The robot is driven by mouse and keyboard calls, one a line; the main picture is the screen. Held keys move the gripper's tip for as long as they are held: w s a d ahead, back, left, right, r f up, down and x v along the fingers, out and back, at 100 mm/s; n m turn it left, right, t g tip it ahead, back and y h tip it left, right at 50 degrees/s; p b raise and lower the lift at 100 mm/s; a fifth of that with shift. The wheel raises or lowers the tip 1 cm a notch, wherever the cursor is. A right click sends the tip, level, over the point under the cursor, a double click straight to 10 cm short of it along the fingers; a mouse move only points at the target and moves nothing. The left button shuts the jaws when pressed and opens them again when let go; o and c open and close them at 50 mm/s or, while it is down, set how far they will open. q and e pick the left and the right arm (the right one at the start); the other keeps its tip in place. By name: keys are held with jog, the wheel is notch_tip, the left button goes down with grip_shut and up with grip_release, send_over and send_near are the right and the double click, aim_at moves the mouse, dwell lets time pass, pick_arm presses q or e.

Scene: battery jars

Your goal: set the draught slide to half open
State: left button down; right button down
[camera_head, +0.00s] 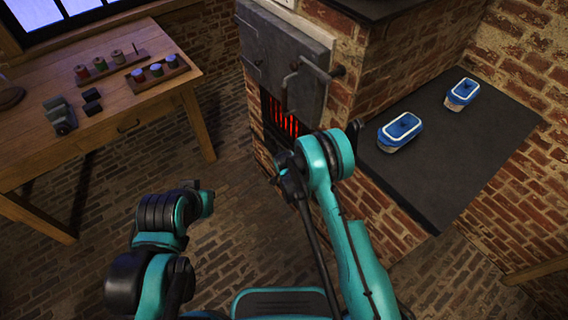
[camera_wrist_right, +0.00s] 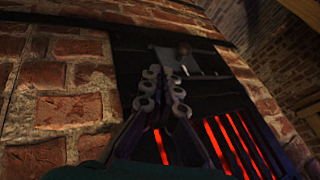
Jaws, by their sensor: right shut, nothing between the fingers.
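The furnace front (camera_head: 284,62) is a dark grey iron door with a handle, set in brick, in the head view. Below it, red glow shows between the bars of a grate (camera_head: 280,118). In the right wrist view the grate bars (camera_wrist_right: 232,145) glow at the lower right, and a grey plate with a round knob (camera_wrist_right: 183,48) sits above, beyond my fingers. I cannot tell for sure which part is the draught slide. My right gripper (camera_wrist_right: 165,76) is shut and empty in front of the furnace's dark iron front; contact is unclear.
A wooden table (camera_head: 150,100) at left carries spools on racks and dark blocks. A dark slab (camera_head: 440,190) at right holds two blue-and-white containers (camera_head: 400,130) (camera_head: 462,93). Brick wall borders the iron front closely. The brick floor between table and furnace is clear.

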jog(key=w+a+f+b, duration=0.2)
jog(key=w+f+b, duration=0.3)
jog(key=w+f, duration=0.3)
jog(key=shift+f, duration=0.35)
jog(key=shift+w, duration=0.1)
